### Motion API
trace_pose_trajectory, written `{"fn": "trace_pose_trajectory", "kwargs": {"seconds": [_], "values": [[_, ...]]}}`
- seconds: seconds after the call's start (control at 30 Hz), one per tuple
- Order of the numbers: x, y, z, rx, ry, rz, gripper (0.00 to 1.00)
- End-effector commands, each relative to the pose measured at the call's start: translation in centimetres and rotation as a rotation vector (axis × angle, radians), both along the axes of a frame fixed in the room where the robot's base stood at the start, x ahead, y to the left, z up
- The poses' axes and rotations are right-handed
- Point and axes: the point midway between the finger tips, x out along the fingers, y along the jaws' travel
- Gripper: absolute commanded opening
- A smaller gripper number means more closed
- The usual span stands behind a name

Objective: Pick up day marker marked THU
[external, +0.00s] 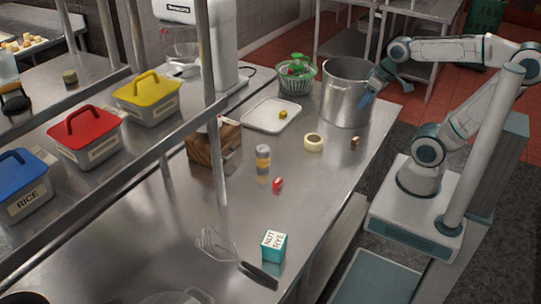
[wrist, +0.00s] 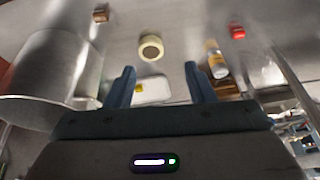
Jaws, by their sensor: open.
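Three small blocks could be day markers, and no THU lettering is legible on any. A brown one (external: 354,141) lies on the steel table near its right edge, in front of the pot; it also shows at the top left of the wrist view (wrist: 101,13). A red one (external: 278,184) lies nearer the table's middle and shows at the upper right of the wrist view (wrist: 238,32). A yellow one (external: 283,114) lies on the white tray (external: 260,123). My gripper (external: 367,97) is open and empty, raised by the pot; its fingers (wrist: 160,82) are spread apart.
The large steel pot (external: 343,92) stands close to my gripper. A tape roll (external: 313,142), a shaker bottle (external: 263,159), a wooden block (external: 213,144), a green basket (external: 296,75) and a teal box (external: 273,246) stand around. Shelf posts rise at left. Table between roll and brown block is clear.

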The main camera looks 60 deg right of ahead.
Motion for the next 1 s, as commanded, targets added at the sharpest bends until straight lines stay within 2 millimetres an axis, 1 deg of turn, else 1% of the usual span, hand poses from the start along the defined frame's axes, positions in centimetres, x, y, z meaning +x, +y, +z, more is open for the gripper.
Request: {"fn": "trace_pose_trajectory", "kwargs": {"seconds": [0.03, 0.2, 0.27, 0.47, 0.67, 0.87, 1.0], "values": [[-0.3, 0.8, 1.4, -0.011, -0.004, 0.027, 0.49], [-1.0, 2.8, 3.2, -0.047, -0.015, 0.101, 0.49], [-0.7, 2.4, 1.7, -0.065, -0.001, 0.131, 0.49], [0.4, 0.9, 0.4, -0.133, 0.045, 0.279, 0.49], [1.8, -1.2, -1.6, -0.206, 0.107, 0.476, 0.49], [3.4, -4.4, -4.5, -0.274, 0.189, 0.764, 0.49], [4.4, -7.0, -6.6, -0.301, 0.238, 0.978, 0.49]]}}
